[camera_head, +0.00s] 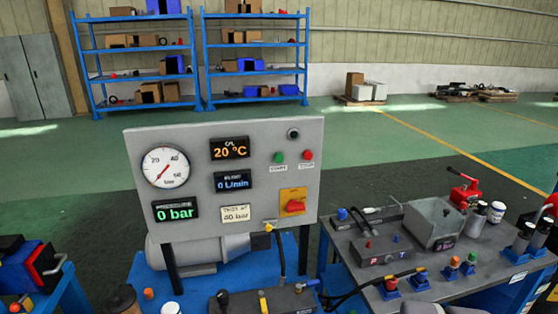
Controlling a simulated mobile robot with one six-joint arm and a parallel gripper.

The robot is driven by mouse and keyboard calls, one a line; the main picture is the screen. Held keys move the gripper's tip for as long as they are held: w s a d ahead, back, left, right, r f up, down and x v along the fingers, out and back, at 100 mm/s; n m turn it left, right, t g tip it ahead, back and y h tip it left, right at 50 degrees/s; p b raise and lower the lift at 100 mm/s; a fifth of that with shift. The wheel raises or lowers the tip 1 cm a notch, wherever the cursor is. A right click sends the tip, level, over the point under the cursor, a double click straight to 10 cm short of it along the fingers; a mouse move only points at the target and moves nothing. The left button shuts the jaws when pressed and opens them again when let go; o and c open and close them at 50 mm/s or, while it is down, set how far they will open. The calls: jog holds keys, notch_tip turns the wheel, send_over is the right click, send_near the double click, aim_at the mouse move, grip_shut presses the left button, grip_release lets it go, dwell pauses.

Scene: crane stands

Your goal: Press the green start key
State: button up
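The green start key (279,157) is a small round button on the upright grey control panel (240,200), right of its centre. A small white label sits below it. A red key (308,155) with its own label is just to its right. Nothing covers the green key. I cannot tell whether it is pressed in. My gripper is not recognisable in this view.
The panel carries a pressure gauge (166,167), lit displays and a red rotary switch (295,205) on a yellow plate. A grey bench (450,265) with fittings stands right. Blue shelves (205,60) stand far behind. Space before the panel's keys looks clear.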

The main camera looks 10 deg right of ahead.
grip_shut()
dwell(1.5)
